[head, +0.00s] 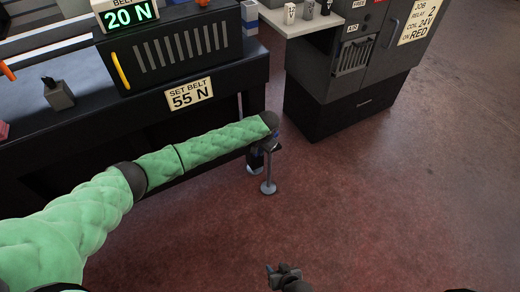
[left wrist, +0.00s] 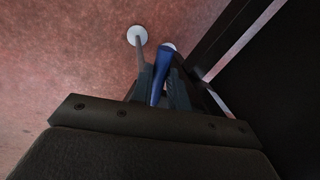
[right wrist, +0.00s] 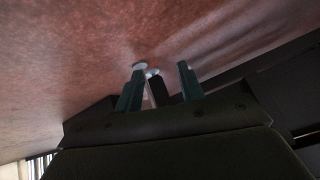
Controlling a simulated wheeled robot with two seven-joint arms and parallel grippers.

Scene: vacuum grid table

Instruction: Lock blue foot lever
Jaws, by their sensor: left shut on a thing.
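The blue foot lever (left wrist: 162,76) shows in the left wrist view between the fingers of my left gripper (left wrist: 164,88), which is shut on it. In the head view my left gripper (head: 262,150) is at the dark bench's right end, and the forearm hides most of the lever. A grey post with a round foot (head: 268,187) stands beside the gripper; its pale disc (left wrist: 137,35) also shows in the left wrist view. My right gripper (head: 284,273) is low in the head view, apart from the lever. Its fingers (right wrist: 160,85) are spread and look empty.
The dark bench (head: 225,75) carries a belt unit reading 20 N, above a SET BELT 55 N sign (head: 190,94). A dark grey cabinet (head: 345,75) stands to the right, with a pale shelf (head: 285,26) beside it. The red-brown floor (head: 410,190) is clear at right.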

